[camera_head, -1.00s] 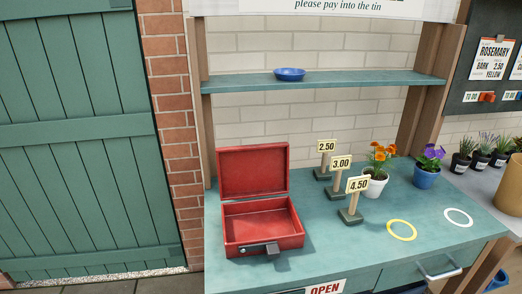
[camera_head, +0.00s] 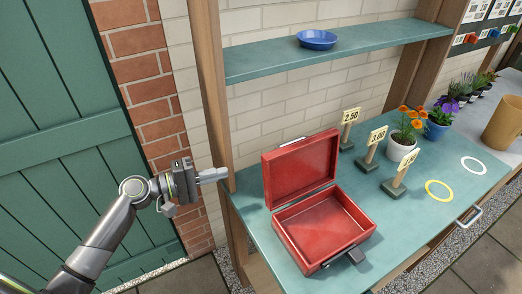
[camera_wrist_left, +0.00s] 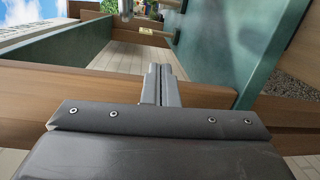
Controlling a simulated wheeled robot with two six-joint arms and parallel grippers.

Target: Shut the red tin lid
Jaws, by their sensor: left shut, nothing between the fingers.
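The red tin (camera_head: 325,225) stands on the green counter with its lid (camera_head: 301,166) raised upright at the back. The tin's inside looks empty, and a dark latch shows on its front edge. My left gripper (camera_head: 222,174) is shut and empty, left of the tin by the wooden post of the stall, at about the height of the raised lid and apart from it. In the left wrist view the closed fingers (camera_wrist_left: 160,85) point toward the wooden frame. My right gripper is not in view.
Price signs (camera_head: 371,150), an orange-flowered pot (camera_head: 401,148) and a blue pot (camera_head: 436,130) stand right of the tin. A blue dish (camera_head: 317,39) sits on the shelf (camera_head: 350,46) above. The wooden post (camera_head: 213,100) stands close to my left gripper.

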